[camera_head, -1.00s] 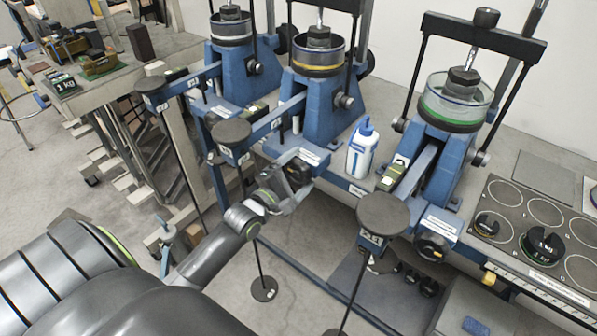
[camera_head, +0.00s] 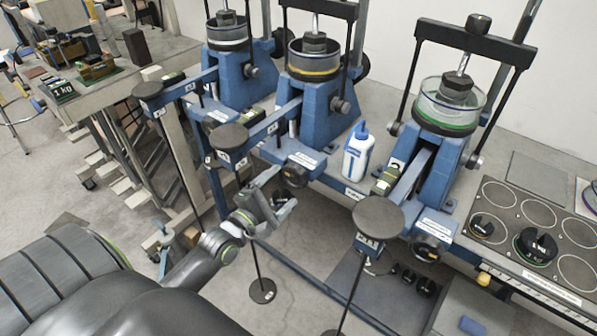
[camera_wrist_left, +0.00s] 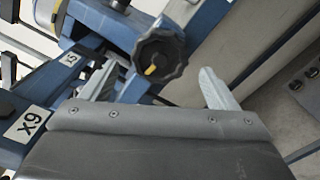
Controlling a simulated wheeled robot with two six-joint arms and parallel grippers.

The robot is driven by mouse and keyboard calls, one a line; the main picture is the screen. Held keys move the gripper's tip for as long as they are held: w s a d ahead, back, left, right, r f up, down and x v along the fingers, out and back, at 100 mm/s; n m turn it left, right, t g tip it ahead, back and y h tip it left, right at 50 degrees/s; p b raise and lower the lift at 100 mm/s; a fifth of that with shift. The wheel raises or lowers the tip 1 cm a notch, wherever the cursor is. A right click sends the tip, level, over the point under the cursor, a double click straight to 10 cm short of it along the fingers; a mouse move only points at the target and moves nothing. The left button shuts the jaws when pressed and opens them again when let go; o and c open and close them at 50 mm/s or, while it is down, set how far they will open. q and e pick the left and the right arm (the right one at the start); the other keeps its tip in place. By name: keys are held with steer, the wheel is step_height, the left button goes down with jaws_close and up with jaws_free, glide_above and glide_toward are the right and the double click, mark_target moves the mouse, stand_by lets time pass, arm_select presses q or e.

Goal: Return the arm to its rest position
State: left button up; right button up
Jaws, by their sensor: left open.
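My left gripper (camera_head: 274,196) is in front of the middle blue lever frame (camera_head: 318,105), below and left of that frame's black knob (camera_head: 295,174). Its jaws are open and empty. In the left wrist view the two pale fingers of my left gripper (camera_wrist_left: 155,88) stand wide apart, and the black knob (camera_wrist_left: 160,56) with a yellow mark shows beyond them, apart from the fingers. My left arm (camera_head: 205,255) comes in from the lower left. My right gripper does not show.
A white and blue bottle (camera_head: 358,152) stands on the bench right of the middle frame. The right lever frame (camera_head: 440,150) and a plate with black weights (camera_head: 536,247) stand farther right. Round weight pans (camera_head: 379,217) on hanging rods are close to the arm.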

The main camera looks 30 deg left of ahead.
arm_select(q)
steer(key=shift+f, duration=0.1)
steer(key=s+a+f+m+g+y, duration=0.1)
steer(key=s+f+m+g, duration=0.25)
steer(key=f, duration=0.75)
steer(key=s+a+f+m+g+y, duration=0.1)
steer(key=s+a+f+m+g, duration=0.2)
steer(key=f, duration=0.7)
steer(key=s+f+m+g+y, duration=0.15)
steer(key=s+f+m, duration=0.3)
steer(key=f, duration=0.65)
steer(key=s+d+f+m+g, duration=0.2)
steer(key=s+f, duration=0.3)
steer(key=s, duration=0.4)
steer(key=s+d+f+m+g+h, duration=0.1)
steer(key=s+f+m+g, duration=0.3)
steer(key=s, duration=0.6)
steer(key=s+d+f+m+g, duration=0.2)
steer(key=s+f+m, duration=0.3)
steer(key=s+f, duration=0.3)
steer(key=shift+s+d+g, duration=0.4)
steer(key=shift+s+d, duration=0.25)
steer(key=shift+d, duration=0.25)
